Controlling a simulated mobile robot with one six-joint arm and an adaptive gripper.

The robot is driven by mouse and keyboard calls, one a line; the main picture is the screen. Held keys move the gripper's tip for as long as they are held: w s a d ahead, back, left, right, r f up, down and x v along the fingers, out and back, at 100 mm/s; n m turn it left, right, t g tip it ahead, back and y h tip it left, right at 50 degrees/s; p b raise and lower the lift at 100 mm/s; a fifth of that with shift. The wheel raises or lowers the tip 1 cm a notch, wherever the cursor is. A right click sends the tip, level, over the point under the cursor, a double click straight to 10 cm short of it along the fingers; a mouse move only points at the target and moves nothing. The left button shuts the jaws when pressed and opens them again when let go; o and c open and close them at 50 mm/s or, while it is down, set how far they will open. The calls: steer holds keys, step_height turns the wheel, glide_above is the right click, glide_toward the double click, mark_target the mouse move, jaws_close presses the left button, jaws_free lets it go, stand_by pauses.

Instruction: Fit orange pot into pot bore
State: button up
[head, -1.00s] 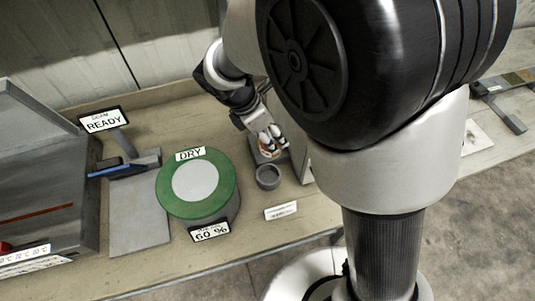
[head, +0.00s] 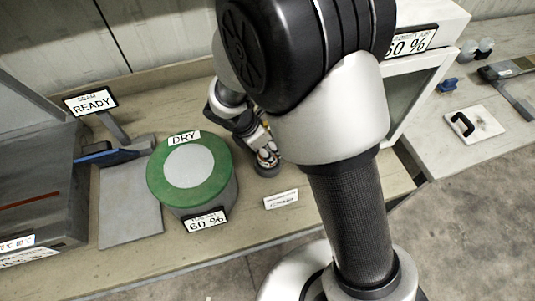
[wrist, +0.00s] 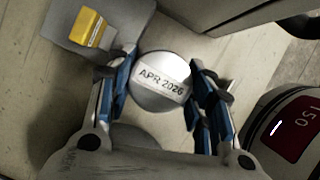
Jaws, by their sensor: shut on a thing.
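My gripper (head: 266,157) is shut on a small round pot, with its blue-padded fingers on both sides of it in the wrist view. From above the pot shows a pale silver top (wrist: 160,75) labelled "APR 2026". Its orange side is hardly visible in the head view. A small dark grey round holder, apparently the pot bore (head: 267,172), is directly below the gripper and mostly covered by it. I cannot tell whether the pot is inside the bore or just above it.
A green-topped drum marked "DRY" (head: 162,170) stands left of the gripper. A small white label (head: 281,199) lies in front. A "READY" sign (head: 90,101) and a grey plate (head: 130,205) are further left. A yellow block (wrist: 88,27) shows in the wrist view.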

steer(key=shift+f+b, duration=0.65)
steer(key=shift+f, duration=1.2)
steer(key=shift+f, duration=0.15)
steer(key=o, duration=1.2)
steer(key=shift+c, duration=0.2)
steer(key=shift+r, duration=0.3)
steer(key=p+v, duration=0.4)
steer(key=v, duration=0.7)
steer(key=shift+r, duration=0.35)
steer(key=shift+s+a, duration=0.15)
